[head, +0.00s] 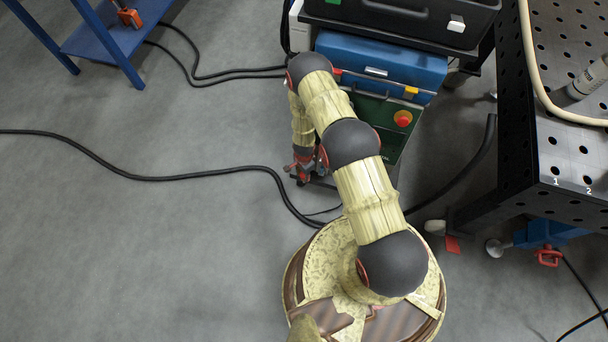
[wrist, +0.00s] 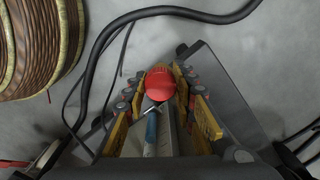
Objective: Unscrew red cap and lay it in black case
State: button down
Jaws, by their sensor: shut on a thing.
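In the wrist view, a round red cap (wrist: 160,84) sits between the fingertips of my gripper (wrist: 163,92), whose yellow-padded fingers close on it from both sides. A grey shaft with a blue part (wrist: 151,132) lies below the cap in that view; I cannot tell whether the cap is attached to it. In the head view, my gripper (head: 303,167) hangs low at the left side of the cart, and the cap is not clear there. The black case (head: 470,45) is on top of the cart at the upper right; its inside is cut off by the frame.
A blue case (head: 355,58) and a green panel with a red knob (head: 403,118) are below the black case. A perforated black table (head: 560,140) stands at right. Black hoses (head: 120,172) cross the floor. A blue shelf (head: 110,45) stands at upper left. The left floor is largely open.

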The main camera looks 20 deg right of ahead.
jog(key=shift+r+p, duration=1.85)
jog(key=shift+r, duration=0.65)
jog(key=shift+s+a+n, duration=0.4)
jog(key=shift+s+n, duration=0.2)
jog(key=shift+n, duration=0.1)
jog(key=shift+s+a+n, duration=0.55)
jog(key=shift+s+n, duration=0.65)
jog(key=shift+s, duration=0.6)
notch_tip(320, 180, up, 34)
jog(key=n, duration=1.1)
send_over(303, 177)
jog(key=w+r, duration=0.3)
jog(key=r, duration=0.5)
jog(key=shift+w+d+r, duration=0.3)
jog(key=shift+w+d, duration=0.05)
jog(key=shift+d, duration=0.05)
